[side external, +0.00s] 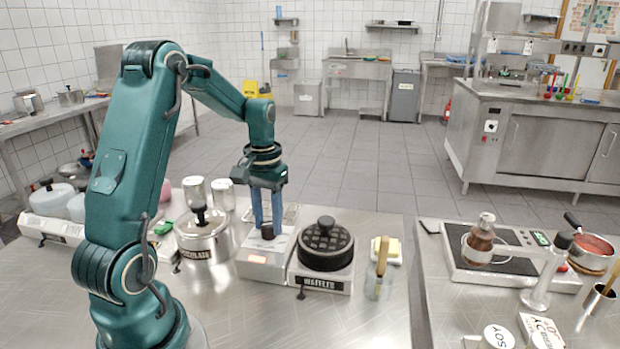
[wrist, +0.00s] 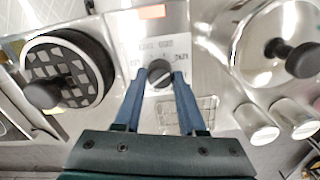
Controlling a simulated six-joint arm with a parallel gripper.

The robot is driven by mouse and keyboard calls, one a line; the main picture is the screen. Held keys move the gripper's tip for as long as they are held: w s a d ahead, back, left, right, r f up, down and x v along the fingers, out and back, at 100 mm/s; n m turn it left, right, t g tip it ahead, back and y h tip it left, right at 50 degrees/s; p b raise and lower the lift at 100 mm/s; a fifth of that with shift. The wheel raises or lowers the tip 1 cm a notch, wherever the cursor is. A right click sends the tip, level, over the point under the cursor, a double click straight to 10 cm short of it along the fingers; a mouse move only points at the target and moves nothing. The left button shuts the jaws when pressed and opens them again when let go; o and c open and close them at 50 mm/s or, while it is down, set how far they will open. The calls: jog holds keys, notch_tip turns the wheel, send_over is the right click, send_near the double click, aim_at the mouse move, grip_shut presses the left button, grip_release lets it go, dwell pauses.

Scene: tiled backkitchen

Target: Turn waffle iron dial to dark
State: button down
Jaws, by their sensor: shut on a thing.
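The black dial (side external: 267,232) sits on top of a pale control box (side external: 255,268) just left of the round black waffle iron (side external: 325,262), whose base is labelled WAFFLES. My gripper (side external: 266,222) points straight down over the box, its blue fingers at the dial. In the wrist view my gripper (wrist: 159,76) is shut on the dial (wrist: 159,72), one finger on each side. A pale line on the dial runs diagonally. Markings around it appear upside down and are too small to read surely. The waffle iron (wrist: 65,68) is closed, at the left there.
A lidded steel pot (side external: 203,242) stands left of the box, with two steel canisters (side external: 209,193) behind it. A wire rack (wrist: 188,115) lies behind the box. A jar with a brush (side external: 379,280) stands right of the waffle iron. The front counter is mostly clear.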

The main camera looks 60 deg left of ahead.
aim_at(268, 224)
jog(key=shift+m, duration=0.9)
jog(key=shift+c, duration=2.4)
grip_release()
jog(key=shift+r, duration=0.15)
jog(key=shift+r, duration=2.45)
